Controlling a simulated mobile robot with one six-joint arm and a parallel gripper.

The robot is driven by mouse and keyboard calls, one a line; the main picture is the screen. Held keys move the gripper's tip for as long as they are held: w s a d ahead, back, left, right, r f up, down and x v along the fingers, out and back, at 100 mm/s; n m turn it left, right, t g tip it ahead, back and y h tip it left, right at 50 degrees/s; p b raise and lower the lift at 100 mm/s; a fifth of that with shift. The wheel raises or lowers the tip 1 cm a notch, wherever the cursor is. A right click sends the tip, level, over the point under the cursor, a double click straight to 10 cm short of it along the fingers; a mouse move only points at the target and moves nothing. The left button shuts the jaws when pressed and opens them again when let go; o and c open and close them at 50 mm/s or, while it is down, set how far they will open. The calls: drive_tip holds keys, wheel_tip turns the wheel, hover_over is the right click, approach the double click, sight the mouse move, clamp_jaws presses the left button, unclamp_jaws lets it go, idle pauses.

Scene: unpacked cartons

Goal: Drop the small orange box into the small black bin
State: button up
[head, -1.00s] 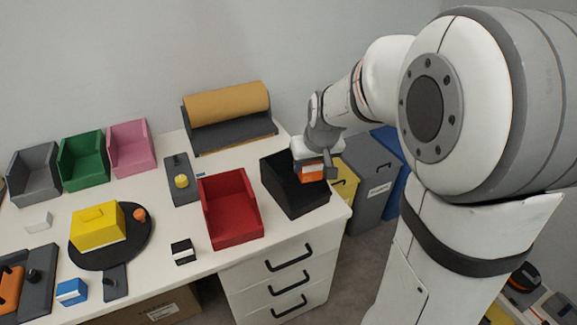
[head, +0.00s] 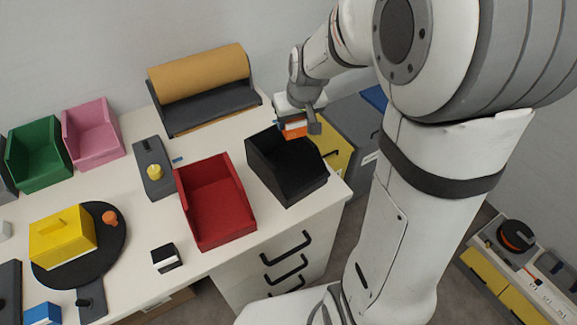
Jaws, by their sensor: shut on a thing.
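The small orange box (head: 293,128), with a white band, is held between the jaws of my gripper (head: 297,124) in the head view. My gripper is shut on it. The small black bin (head: 290,184) stands open-topped at the right end of the white table. The box and gripper are over the bin's back right part, and the box appears to be above its rim. The exact height and the far jaw are hard to make out.
A red bin (head: 215,205) stands just left of the black bin. A brown paper roll (head: 200,73) on a grey holder is behind. A small black and white box (head: 165,258) lies in front.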

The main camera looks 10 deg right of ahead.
wheel_tip(320, 180, down, 2)
drive_tip(key=shift+s+a+f+b, duration=0.1)
drive_tip(key=shift+b, duration=0.4)
drive_tip(key=o, duration=1.1)
drive_tip(key=v, duration=0.8)
drive_tip(key=shift+f, duration=0.1)
